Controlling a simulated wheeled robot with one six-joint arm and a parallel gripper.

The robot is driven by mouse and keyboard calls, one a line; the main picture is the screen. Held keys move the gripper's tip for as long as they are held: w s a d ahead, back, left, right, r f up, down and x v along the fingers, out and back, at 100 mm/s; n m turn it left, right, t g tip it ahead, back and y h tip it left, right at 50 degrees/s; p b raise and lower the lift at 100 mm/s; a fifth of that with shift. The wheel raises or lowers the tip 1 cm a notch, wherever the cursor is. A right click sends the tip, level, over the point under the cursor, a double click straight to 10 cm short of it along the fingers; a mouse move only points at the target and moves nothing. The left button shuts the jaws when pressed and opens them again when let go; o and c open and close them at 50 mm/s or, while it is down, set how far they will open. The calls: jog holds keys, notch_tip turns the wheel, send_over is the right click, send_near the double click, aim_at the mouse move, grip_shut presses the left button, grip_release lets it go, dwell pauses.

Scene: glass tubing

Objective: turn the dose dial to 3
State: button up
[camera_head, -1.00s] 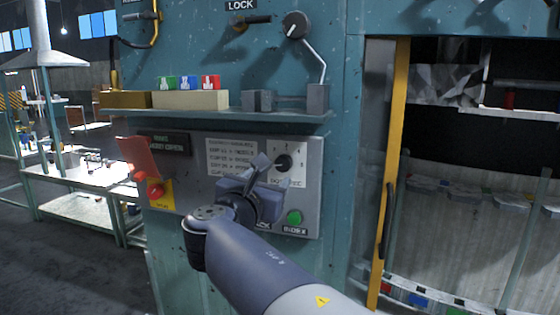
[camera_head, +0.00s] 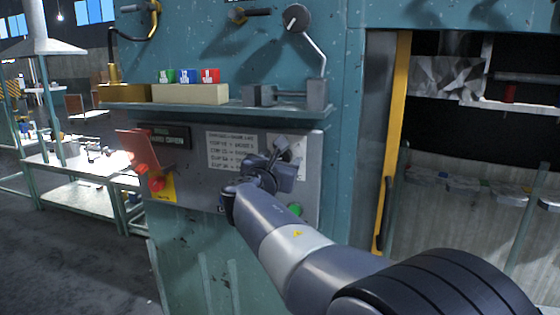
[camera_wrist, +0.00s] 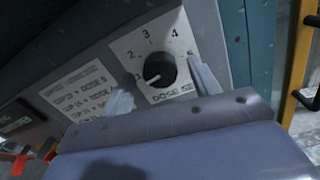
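The dose dial (camera_wrist: 158,70) is a round black knob with a white pointer mark on a pale plate (camera_wrist: 133,42) numbered around its upper side. Its mark points to the lower left, near the low-number end and away from the 3 at the top. My gripper (camera_wrist: 160,79) is open, with one finger at the knob's lower left and the other at its right. I cannot tell whether either finger touches the knob. In the head view my gripper (camera_head: 290,151) is at the panel's upper right and hides the dial.
A printed dose card (camera_head: 224,150) is left of the dial. A green button (camera_head: 294,209) sits below my gripper. A red flap (camera_head: 140,147) and red button (camera_head: 157,184) are at the panel's left. A shelf (camera_head: 215,107) juts out above; a yellow post (camera_head: 396,130) stands right.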

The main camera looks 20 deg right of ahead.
jog(key=c, duration=1)
jog(key=shift+o, duration=0.2)
jog(key=shift+f+m+b, duration=0.1)
jog(key=shift+m+b, duration=0.2)
jog(key=shift+b, duration=0.1)
jog(key=m+b, duration=1.8)
jog(key=m, duration=0.1)
jog(key=shift+h, duration=0.3)
jog(key=shift+m, duration=0.4)
jog(key=o, duration=1)
